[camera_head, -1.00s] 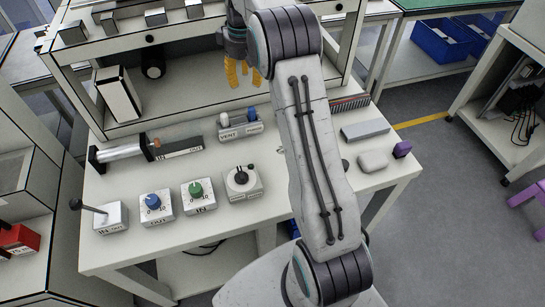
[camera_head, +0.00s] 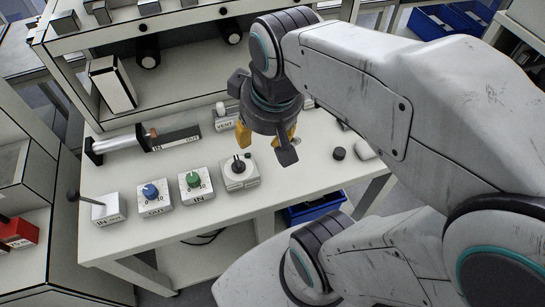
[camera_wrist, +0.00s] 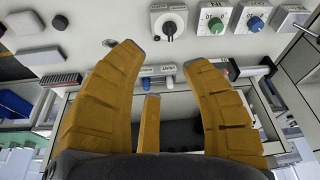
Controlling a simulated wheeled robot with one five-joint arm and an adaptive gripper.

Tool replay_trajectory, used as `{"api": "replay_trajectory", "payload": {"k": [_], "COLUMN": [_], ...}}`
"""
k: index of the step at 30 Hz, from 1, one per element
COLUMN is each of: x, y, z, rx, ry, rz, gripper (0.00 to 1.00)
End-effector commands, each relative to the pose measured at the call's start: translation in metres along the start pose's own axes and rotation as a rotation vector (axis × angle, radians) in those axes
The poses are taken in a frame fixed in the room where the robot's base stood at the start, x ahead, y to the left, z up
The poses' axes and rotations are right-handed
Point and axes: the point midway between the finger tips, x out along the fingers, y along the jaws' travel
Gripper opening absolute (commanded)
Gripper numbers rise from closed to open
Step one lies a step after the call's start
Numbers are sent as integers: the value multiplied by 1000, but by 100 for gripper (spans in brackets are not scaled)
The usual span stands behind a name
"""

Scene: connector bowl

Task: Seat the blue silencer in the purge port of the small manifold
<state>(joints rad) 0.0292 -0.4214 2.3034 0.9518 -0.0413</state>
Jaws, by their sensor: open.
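The small manifold (camera_head: 224,123), a low grey block with a VENT label, sits on the bench behind the dial boxes. A white part stands at its left end. My gripper hides its right end in the head view. In the wrist view the manifold (camera_wrist: 147,71) lies beyond my fingertips, and a blue part, seemingly the blue silencer (camera_wrist: 170,80), shows beside it. I cannot tell how it is seated. My gripper (camera_head: 267,142) hangs above the bench, to the right of the manifold in the head view. In the wrist view its yellow fingers (camera_wrist: 160,54) are spread, with nothing between them.
Boxes with a black knob (camera_head: 239,172), a green knob (camera_head: 193,181) and a blue knob (camera_head: 150,192) stand in front. A cylinder unit (camera_head: 120,143) lies at left. A dark round piece (camera_head: 338,153) lies at right. The raised shelf stands behind.

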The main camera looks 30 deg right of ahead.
Motion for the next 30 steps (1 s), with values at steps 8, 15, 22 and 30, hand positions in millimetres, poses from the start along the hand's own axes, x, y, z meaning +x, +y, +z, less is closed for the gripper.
{"api": "replay_trajectory", "payload": {"k": [8,15,22,30], "x": [7,10,10,9], "y": [-6,-7,-7,-7], "z": [45,54,54,54], "rx": [11,14,14,14], "ry": [37,43,43,42], "rz": [-6,-8,-8,-8], "gripper": [43,43,43,43]}}
